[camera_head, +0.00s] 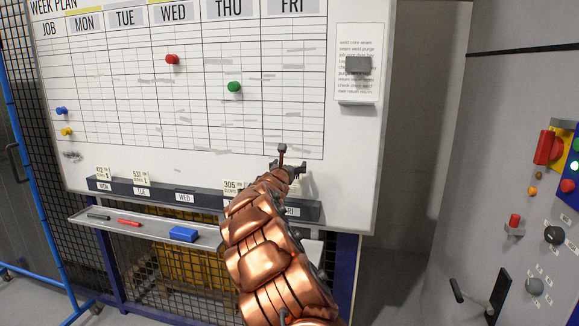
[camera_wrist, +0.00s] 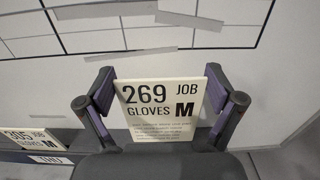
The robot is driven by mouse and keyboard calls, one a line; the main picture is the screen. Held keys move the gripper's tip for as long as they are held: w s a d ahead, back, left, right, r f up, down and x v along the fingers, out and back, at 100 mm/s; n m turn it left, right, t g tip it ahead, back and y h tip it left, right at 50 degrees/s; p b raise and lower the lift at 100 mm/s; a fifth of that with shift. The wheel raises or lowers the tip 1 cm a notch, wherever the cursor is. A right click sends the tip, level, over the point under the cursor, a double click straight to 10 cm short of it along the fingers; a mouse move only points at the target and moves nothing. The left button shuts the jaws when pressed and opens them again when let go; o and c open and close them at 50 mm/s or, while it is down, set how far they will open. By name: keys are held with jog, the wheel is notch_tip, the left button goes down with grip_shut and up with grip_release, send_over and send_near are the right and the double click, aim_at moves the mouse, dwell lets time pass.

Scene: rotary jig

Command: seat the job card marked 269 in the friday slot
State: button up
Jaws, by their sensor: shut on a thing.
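The job card marked 269, GLOVES M (camera_wrist: 158,108), is cream with black print. It stands upright between the two fingers of my gripper (camera_wrist: 163,98), which is shut on its side edges. The card's bottom edge is hidden by the gripper body. In the head view my gripper (camera_head: 287,168) is in front of the whiteboard's lower right, above the right end of the dark slot rail. The FRI label (camera_head: 292,211) shows there, partly beside my arm. The friday slot itself is hidden by my arm, and the card cannot be made out in this view.
The dark rail (camera_head: 160,192) holds cards at MON (camera_head: 103,173), TUE (camera_head: 140,178) and THU, the last marked 305 (camera_wrist: 27,138). No card shows above WED (camera_head: 184,198). A tray (camera_head: 150,229) below holds pens and a blue eraser (camera_head: 183,234). A control panel stands right.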

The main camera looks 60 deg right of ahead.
jog(key=shift+f+b, duration=0.7)
jog(key=shift+f, duration=0.35)
jog(key=shift+b, duration=0.55)
dwell(1.2)
jog(key=shift+f+b, duration=3.25)
jog(key=shift+b, duration=0.1)
jog(key=o, duration=0.8)
jog(key=shift+c, duration=0.2)
jog(key=shift+a, duration=0.15)
